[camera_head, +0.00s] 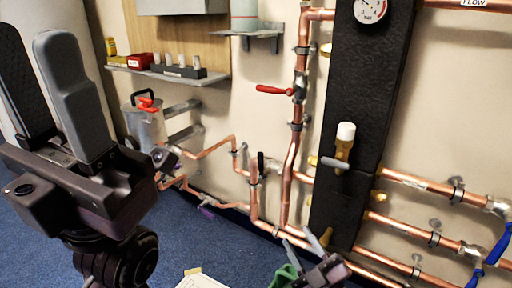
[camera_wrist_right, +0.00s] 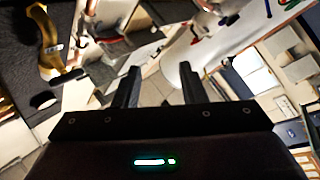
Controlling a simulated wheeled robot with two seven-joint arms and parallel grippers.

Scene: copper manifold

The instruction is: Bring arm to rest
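My left gripper (camera_head: 38,45) is large and close at the left of the head view, fingers pointing up. Its two fingers stand apart with nothing seen between them. My right gripper (camera_head: 304,240) is small at the bottom of the head view, in front of the lower copper pipes. In the right wrist view its two fingers (camera_wrist_right: 160,85) are apart with nothing between them. A green thing (camera_head: 284,277) shows beside it in the head view; I cannot tell whether they touch.
Copper pipes (camera_head: 288,180) run along the wall, with a red-handled valve (camera_head: 275,90) and a black panel (camera_head: 362,115) bearing a gauge (camera_head: 370,10). A shelf (camera_head: 190,78) holds small items. A metal canister (camera_head: 147,122) stands behind my left gripper. Blue carpet (camera_head: 225,250) lies below.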

